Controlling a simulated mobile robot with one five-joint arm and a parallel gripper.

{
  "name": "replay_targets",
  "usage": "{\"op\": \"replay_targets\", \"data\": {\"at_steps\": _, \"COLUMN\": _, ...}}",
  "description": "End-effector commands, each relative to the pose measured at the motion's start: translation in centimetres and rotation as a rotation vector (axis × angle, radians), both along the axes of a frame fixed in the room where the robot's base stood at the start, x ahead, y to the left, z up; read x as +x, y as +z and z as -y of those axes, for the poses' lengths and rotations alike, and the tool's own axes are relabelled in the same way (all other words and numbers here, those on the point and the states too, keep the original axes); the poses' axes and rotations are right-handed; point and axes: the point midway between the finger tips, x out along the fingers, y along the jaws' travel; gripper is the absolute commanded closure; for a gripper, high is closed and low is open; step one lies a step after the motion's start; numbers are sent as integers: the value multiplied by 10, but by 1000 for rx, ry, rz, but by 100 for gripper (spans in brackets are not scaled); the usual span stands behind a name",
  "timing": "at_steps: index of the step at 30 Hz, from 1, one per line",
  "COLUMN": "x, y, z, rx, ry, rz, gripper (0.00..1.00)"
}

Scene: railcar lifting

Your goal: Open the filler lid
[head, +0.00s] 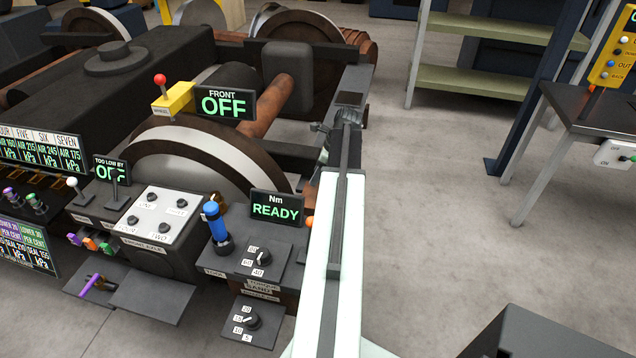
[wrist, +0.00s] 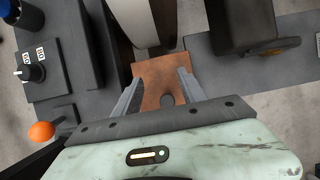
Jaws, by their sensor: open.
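My gripper (head: 347,118) is at the end of my pale arm in the head view, beyond the sign reading READY. In the wrist view my gripper (wrist: 157,82) is open, its two grey fingers apart with nothing held between them. Between and below the fingers is a rust-brown surface (wrist: 160,72) with a small dark round part near the gripper body. I cannot tell whether that part is touched. No part is clearly marked as the filler lid. A round dark cap (head: 112,57) sits on top of the dark block at upper left, but I cannot tell whether it is the lid.
A control panel with a blue-handled lever (head: 215,222), dials and a READY sign (head: 276,208) stands left of my arm. A wheel (head: 190,160) and a yellow box with a red knob (head: 174,100) lie behind. An orange ball (wrist: 41,131) is near my gripper.

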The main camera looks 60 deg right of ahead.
Motion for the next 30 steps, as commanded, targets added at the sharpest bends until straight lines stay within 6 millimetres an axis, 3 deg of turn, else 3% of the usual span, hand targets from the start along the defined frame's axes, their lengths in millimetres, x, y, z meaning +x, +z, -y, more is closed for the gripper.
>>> {"op": "replay_targets", "data": {"at_steps": 8, "x": 1, "y": -4, "z": 0, "rx": 0, "ry": -1, "rz": 0, "gripper": 51}}
{"op": "replay_targets", "data": {"at_steps": 13, "x": 1, "y": -4, "z": 0, "rx": 0, "ry": -1, "rz": 0, "gripper": 96}}
{"op": "replay_targets", "data": {"at_steps": 14, "x": 1, "y": -4, "z": 0, "rx": 0, "ry": -1, "rz": 0, "gripper": 100}}
{"op": "replay_targets", "data": {"at_steps": 30, "x": 0, "y": -4, "z": 0, "rx": 0, "ry": -2, "rz": 0, "gripper": 100}}
